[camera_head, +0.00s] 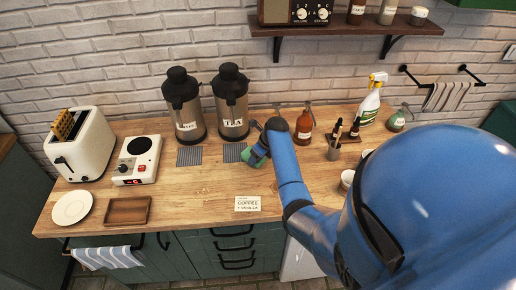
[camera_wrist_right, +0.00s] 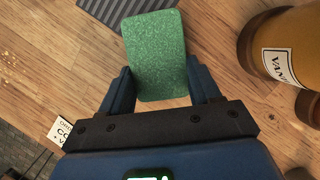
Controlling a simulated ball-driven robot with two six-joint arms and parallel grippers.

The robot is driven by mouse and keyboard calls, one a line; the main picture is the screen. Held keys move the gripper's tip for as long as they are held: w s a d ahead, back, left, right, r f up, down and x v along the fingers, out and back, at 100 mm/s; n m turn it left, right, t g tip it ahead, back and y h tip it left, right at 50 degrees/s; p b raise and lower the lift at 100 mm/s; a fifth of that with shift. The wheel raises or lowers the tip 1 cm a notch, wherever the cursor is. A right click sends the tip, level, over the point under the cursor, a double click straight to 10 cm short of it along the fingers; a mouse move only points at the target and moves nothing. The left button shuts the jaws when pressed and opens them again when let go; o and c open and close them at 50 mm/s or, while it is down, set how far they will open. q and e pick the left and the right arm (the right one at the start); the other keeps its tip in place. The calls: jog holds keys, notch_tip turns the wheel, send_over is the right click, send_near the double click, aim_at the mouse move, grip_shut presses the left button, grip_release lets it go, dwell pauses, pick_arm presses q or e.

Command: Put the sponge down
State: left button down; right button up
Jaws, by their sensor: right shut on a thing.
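A green sponge (camera_wrist_right: 156,52) is between the two fingers of my right gripper (camera_wrist_right: 158,82) in the right wrist view. The gripper is shut on it. In the head view the sponge (camera_head: 252,158) shows as a small green patch at the tip of my right gripper (camera_head: 258,152), over the wooden counter (camera_head: 190,205) near the right grey ridged mat. I cannot tell whether the sponge touches the counter. My right arm hides part of the counter. My left gripper is not in view.
Two flasks, one (camera_head: 186,105) beside the TEA one (camera_head: 231,105), stand behind ridged mats (camera_head: 189,156). A brown bottle (camera_head: 304,126) stands close right of the gripper. A coffee and vanilla card (camera_head: 247,204) lies in front. The counter's left-middle is clear.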

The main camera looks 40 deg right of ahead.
jog(key=o, duration=1)
